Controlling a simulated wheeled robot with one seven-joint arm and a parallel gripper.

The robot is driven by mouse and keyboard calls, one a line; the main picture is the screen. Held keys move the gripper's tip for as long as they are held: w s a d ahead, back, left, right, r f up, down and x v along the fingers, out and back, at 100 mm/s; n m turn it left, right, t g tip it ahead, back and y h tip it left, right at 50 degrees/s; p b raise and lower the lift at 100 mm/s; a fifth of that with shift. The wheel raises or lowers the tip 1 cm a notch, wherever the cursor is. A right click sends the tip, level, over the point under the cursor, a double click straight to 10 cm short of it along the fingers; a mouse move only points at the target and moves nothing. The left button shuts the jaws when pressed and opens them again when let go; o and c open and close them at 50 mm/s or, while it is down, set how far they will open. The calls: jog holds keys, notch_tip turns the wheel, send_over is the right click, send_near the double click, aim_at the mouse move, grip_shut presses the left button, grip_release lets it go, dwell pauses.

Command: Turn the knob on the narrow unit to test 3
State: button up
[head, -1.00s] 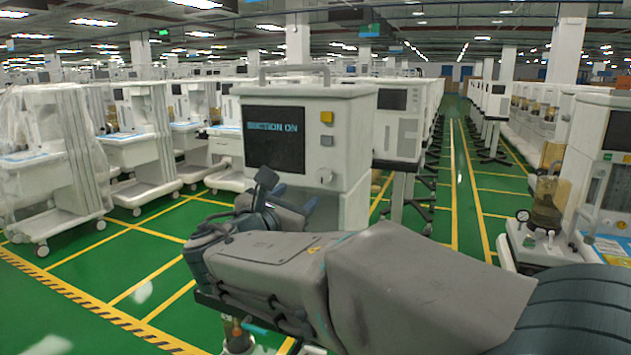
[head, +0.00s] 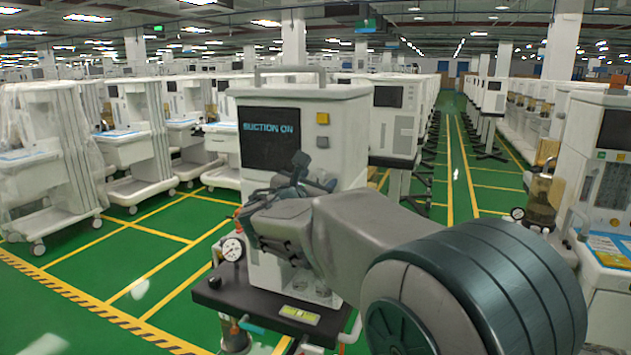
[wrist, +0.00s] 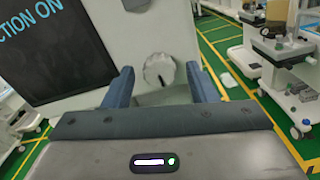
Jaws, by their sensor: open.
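The narrow unit (head: 345,115) is a white box with a handle on top and a dark screen (head: 269,137) reading SUCTION ON. Its knob (wrist: 159,69) is a round pale dial, seen in the wrist view between my two blue fingers, a little beyond their tips. My gripper (wrist: 158,80) is open, with one finger on each side of the knob and no clear contact. I cannot read the knob's marks or setting. In the head view my gripper (head: 310,178) is in front of the unit's face and hides the knob.
A pressure gauge (head: 232,249) stands at the unit's lower left, above a dark base shelf (head: 225,296). Other carts stand left and right, with green floor between.

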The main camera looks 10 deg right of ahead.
jog(key=c, duration=1)
